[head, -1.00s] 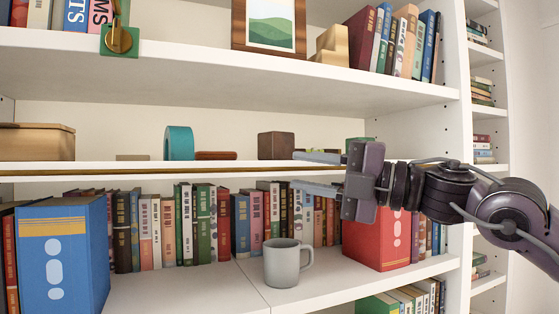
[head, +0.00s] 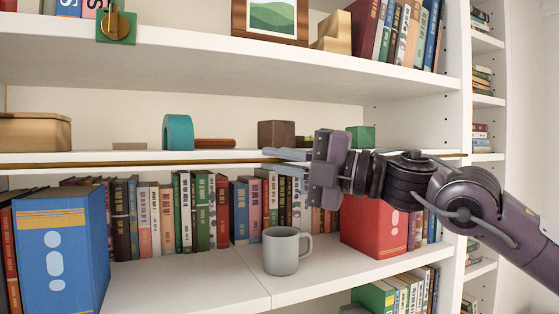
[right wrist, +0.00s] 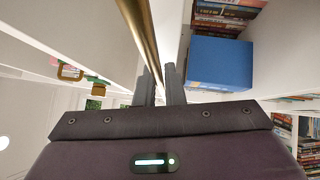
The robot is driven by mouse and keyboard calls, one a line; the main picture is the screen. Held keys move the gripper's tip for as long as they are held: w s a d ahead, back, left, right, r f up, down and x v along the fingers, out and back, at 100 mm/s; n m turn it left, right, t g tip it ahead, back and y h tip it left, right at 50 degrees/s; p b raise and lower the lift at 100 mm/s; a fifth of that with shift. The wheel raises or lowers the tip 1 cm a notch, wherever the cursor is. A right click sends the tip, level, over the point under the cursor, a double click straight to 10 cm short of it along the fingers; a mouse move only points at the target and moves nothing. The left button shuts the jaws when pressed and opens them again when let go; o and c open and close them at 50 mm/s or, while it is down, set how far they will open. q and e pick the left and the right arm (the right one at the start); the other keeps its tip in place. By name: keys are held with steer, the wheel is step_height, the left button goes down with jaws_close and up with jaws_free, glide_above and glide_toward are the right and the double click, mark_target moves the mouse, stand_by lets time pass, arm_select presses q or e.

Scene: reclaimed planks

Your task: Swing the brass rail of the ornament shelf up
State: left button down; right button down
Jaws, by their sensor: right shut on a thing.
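The brass rail (head: 120,164) runs level along the front edge of the white ornament shelf (head: 60,156) in the head view. My right gripper (head: 268,160) comes in from the right with its fingers at the rail, in front of the brown block. It is shut on the rail. In the right wrist view the rail (right wrist: 140,28) runs down to the fingers (right wrist: 160,88), which are close together; the gripped stretch is hidden there. My left gripper is not in view.
On the ornament shelf are a wooden box (head: 36,132), a teal ring (head: 178,132), a brown block (head: 277,134) and a green block (head: 361,136). Below stand a row of books, a grey mug (head: 283,250), a blue box file (head: 60,255) and a red box file (head: 375,227).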

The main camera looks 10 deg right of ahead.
steer(key=shift+r+p, duration=0.1)
steer(key=shift+p, duration=0.35)
steer(key=shift+m, duration=0.3)
steer(key=shift+r+h+p, duration=0.1)
steer(key=shift+h+p, duration=0.2)
steer(key=shift+r+m+h+p, duration=0.3)
steer(key=shift+r+m+p, duration=0.1)
steer(key=shift+p, duration=0.4)
steer(key=shift+w+r+m+g+h+p, duration=0.1)
steer(key=shift+r+m+g+h+p, duration=0.3)
steer(key=shift+p, duration=1.35)
steer(key=shift+w+r+m+g+h+p, duration=0.15)
steer(key=shift+m+g+h+p, duration=0.5)
steer(key=shift+p, duration=1.15)
steer(key=shift+w+r+m+g+h+p, duration=0.25)
steer(key=shift+m+p, duration=0.4)
steer(key=shift+p, duration=1.1)
steer(key=shift+s+f, duration=0.15)
steer(key=c, duration=1.5)
jaws_free()
steer(key=shift+a+f, duration=0.1)
